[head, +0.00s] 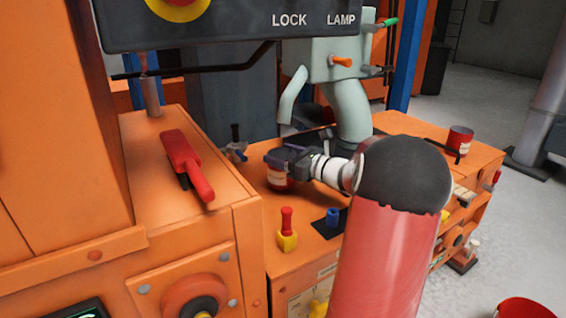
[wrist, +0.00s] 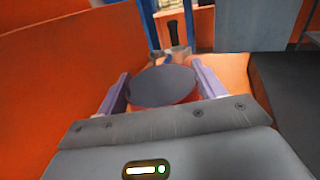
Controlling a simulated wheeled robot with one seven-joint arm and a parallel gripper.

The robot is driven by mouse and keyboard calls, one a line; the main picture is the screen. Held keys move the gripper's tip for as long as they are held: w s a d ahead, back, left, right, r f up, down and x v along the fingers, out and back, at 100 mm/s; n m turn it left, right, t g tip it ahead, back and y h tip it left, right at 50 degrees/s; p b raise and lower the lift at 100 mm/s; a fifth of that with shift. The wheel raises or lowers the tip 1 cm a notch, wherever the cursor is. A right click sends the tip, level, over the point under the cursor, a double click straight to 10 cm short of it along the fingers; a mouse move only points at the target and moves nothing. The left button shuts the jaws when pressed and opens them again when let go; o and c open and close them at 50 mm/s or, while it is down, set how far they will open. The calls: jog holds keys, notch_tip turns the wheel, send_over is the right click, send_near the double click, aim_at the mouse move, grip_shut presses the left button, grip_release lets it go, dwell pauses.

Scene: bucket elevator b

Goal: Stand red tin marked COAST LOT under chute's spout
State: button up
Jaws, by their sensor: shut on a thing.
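My gripper (head: 284,160) is shut on a red tin (head: 280,180) with a pale label, at or just above the orange bench. In the wrist view the tin's dark round top (wrist: 163,85) sits between the two purple fingers. The label's words are too small to read. A second red tin (head: 460,140) with a pale label stands at the bench's far right. The grey-green chute (head: 325,58) stands behind my gripper, with a short angled spout (head: 292,96) on its left and a thick bent pipe (head: 350,112) on its right. The held tin is in front of and below the spout.
A dark panel marked LOCK and LAMP (head: 240,25) hangs across the top. A red-handled tool (head: 186,165) lies on the orange cabinet at left.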

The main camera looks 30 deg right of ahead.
jog(key=shift+f, duration=0.7)
jog(key=o, duration=1.3)
jog(key=shift+o, duration=0.2)
jog(key=shift+s+d, duration=0.1)
jog(key=shift+s, duration=0.05)
jog(key=v, duration=1.1)
jog(key=shift+s+d+p, duration=0.1)
jog(key=shift+s+p, duration=0.25)
